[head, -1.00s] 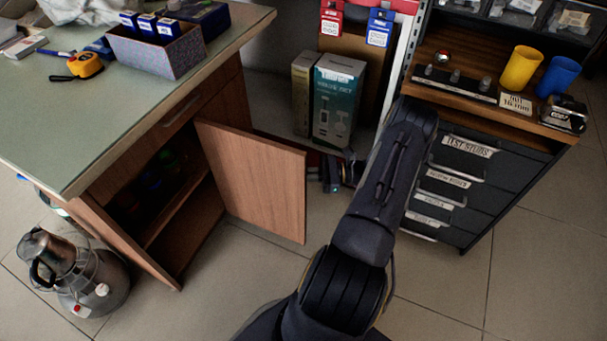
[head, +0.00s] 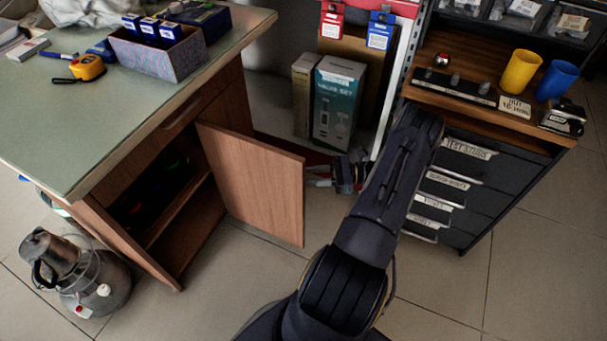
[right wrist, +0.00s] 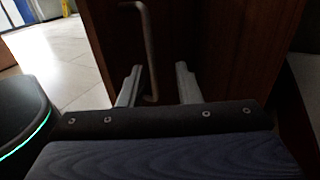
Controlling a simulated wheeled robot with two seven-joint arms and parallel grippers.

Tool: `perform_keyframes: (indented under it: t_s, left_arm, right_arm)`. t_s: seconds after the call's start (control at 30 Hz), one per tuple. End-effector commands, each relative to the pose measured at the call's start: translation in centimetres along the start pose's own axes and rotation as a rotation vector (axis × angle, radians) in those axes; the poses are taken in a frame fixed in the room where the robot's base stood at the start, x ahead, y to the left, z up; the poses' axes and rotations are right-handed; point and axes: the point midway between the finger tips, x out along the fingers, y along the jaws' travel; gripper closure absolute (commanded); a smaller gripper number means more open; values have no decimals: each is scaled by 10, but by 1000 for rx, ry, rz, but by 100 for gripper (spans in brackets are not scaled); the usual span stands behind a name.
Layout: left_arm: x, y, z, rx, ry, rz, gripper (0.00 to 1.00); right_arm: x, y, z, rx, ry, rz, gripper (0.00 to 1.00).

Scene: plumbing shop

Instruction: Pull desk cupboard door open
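The wooden desk cupboard door (head: 258,190) stands wide open in the head view, swung out from the desk, with the dark cupboard inside showing. My right gripper (head: 347,173) is just right of the door's outer edge, partly hidden by my forearm. In the right wrist view its two fingers (right wrist: 159,86) are spread apart. The door's bar handle (right wrist: 150,50) hangs in front of them, its lower end between the fingers and nearer the left one. I cannot tell whether they touch. My left gripper is not in view.
A metal canister (head: 90,280) stands on the floor left of the cupboard. Boxes (head: 338,105) stand behind the door, and a dark drawer cabinet (head: 480,190) is at the right. The tiled floor (head: 235,265) in front of the door is clear.

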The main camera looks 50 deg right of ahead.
Motion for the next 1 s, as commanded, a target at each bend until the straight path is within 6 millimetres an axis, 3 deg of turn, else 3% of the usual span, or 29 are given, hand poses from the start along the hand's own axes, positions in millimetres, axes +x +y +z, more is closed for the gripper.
perform_keyframes:
  t_s: [0.1, 0.3, 1.0]
  left_arm:
    - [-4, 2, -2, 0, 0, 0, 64]
    - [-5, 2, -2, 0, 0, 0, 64]
    - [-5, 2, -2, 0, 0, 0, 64]
  right_arm:
    - [-19, 0, 0, 1, 1, -2, 69]
    - [-34, 0, 0, 2, 0, 1, 69]
    - [-35, 0, 0, 1, 0, 1, 69]
